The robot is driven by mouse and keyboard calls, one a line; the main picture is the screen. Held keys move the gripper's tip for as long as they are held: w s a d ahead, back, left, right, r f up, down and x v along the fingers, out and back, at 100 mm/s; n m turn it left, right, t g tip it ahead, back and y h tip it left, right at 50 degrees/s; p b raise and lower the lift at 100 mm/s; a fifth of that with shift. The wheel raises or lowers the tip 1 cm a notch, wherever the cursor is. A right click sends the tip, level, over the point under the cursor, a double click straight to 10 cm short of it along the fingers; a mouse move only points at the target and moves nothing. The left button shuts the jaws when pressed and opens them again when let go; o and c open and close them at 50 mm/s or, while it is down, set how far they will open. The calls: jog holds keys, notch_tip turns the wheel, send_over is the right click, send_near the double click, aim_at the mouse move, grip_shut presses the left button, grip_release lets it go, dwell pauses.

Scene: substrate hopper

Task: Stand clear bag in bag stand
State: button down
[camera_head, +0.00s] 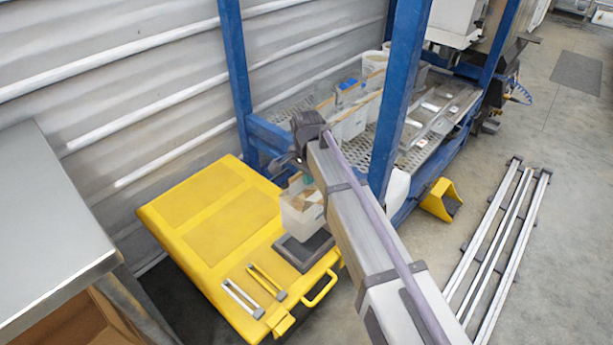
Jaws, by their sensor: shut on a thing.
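A clear bag (300,218) with brown material in its upper part hangs upright below the end of my arm, over the yellow case. My gripper (300,181) is at the top of the bag and shut on it; my arm partly hides the fingers and the bag's right side. A dark square holder (304,252), which may be the bag stand, lies on the yellow case just below and in front of the bag. I cannot tell whether the bag touches it.
The yellow case (205,208) bears two slim slotted tools (254,292). A blue frame (235,75) with a mesh shelf holding several bins stands behind. A steel table (50,215) is at left, metal rails (510,235) lie on the floor at right.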

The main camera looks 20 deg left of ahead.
jog(key=shift+w+f, duration=0.15)
jog(key=shift+f, duration=0.1)
notch_tip(320, 180, down, 9)
jog(key=b, duration=1)
jog(key=shift+f, duration=0.2)
jog(key=shift+f+b, duration=0.55)
jog(key=shift+f, duration=0.05)
dwell(0.4)
jog(key=c, duration=1.2)
grip_release()
jog(key=shift+o, duration=0.2)
notch_tip(320, 180, up, 11)
jog(key=p, duration=1.1)
jog(key=shift+r, duration=0.1)
